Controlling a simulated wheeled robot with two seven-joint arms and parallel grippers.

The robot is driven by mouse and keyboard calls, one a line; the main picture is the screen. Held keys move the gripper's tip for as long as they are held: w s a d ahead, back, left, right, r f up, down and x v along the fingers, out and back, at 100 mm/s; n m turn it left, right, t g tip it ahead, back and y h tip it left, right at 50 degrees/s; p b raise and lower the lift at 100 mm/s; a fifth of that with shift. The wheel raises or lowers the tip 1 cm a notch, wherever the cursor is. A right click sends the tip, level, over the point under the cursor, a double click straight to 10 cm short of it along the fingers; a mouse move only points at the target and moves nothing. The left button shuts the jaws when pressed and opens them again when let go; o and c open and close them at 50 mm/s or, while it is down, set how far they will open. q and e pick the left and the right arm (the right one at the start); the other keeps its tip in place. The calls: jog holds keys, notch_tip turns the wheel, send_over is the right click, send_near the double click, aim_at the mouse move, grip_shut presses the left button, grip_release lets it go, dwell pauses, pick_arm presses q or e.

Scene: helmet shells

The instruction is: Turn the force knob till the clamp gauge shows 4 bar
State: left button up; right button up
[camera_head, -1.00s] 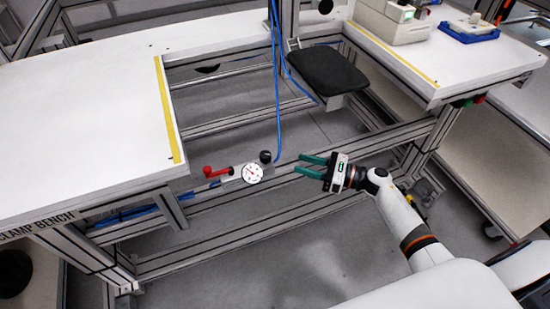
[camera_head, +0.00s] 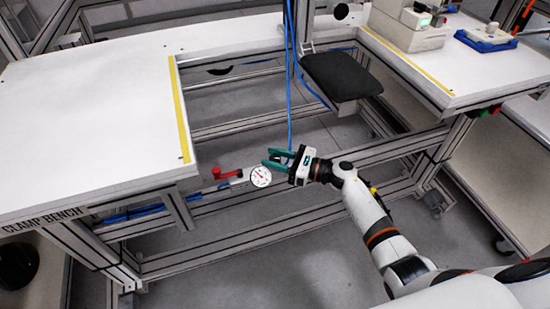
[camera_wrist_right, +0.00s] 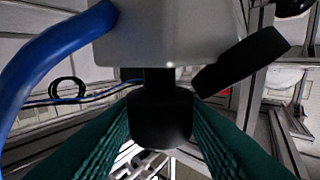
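The black force knob (camera_wrist_right: 160,115) hangs below a grey block (camera_wrist_right: 180,30) in the right wrist view. In the head view it is mostly hidden by my right gripper. My right gripper (camera_head: 275,158) has its green fingers on either side of the knob. The fingers stand apart, as wide as before; whether they touch the knob I cannot tell. My left gripper is not in view.
A red lever (camera_head: 226,173) sits left of the gauge. A blue hose (camera_head: 289,90) runs down close to the knob and also shows in the wrist view (camera_wrist_right: 50,50). A black seat (camera_head: 341,76) is behind. A second table (camera_head: 455,75) stands at right.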

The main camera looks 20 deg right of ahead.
jog(key=shift+c, duration=0.6)
jog(key=c, duration=0.6)
jog(key=shift+o, duration=0.2)
